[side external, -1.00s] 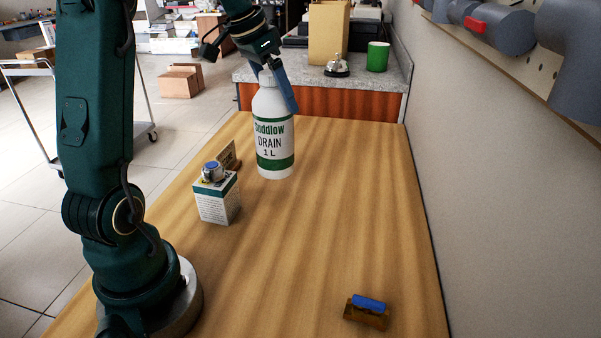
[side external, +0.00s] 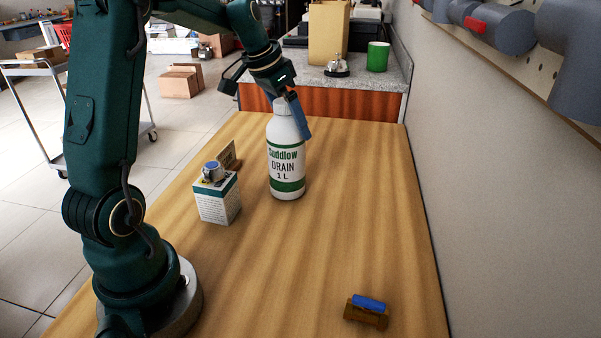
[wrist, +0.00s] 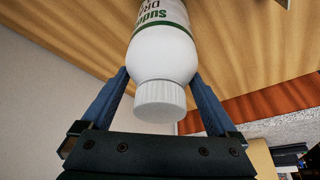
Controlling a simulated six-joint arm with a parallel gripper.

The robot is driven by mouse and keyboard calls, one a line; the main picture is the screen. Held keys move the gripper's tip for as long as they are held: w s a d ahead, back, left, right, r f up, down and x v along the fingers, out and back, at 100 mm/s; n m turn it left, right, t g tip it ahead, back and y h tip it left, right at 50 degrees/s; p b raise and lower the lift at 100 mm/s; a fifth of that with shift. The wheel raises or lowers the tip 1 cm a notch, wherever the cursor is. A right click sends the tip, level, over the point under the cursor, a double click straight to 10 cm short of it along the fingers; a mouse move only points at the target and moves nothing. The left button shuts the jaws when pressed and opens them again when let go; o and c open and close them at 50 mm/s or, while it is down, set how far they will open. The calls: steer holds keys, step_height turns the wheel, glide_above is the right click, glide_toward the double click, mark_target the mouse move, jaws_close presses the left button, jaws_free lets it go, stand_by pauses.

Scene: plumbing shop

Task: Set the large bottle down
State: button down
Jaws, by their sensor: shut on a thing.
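The large bottle (side external: 286,160) is white with a green-and-white label reading "DRAIN 1 L". It is upright over the middle of the wooden table (side external: 330,235). I cannot tell whether its base touches the wood. My gripper (side external: 291,112) is at the bottle's top, one blue finger showing on its right side. In the wrist view the two blue fingers of my gripper (wrist: 163,88) are on either side of the bottle's shoulder (wrist: 162,50), shut on it, with the white cap (wrist: 160,101) between them and my palm.
A white and green box (side external: 217,199) with a metal fitting (side external: 213,172) on top stands left of the bottle. A small sign (side external: 228,157) is behind it. A blue-topped brown block (side external: 367,311) lies at the front right.

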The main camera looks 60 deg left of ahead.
steer(key=shift+f, duration=0.1)
jaws_free()
steer(key=v, duration=1.1)
steer(key=s+d+f, duration=0.4)
steer(key=s+d, duration=0.3)
steer(key=d, duration=0.1)
steer(key=s+d+f+t, duration=0.1)
steer(key=s+d+f, duration=0.4)
steer(key=s+d, duration=0.2)
steer(key=shift+d, duration=1.15)
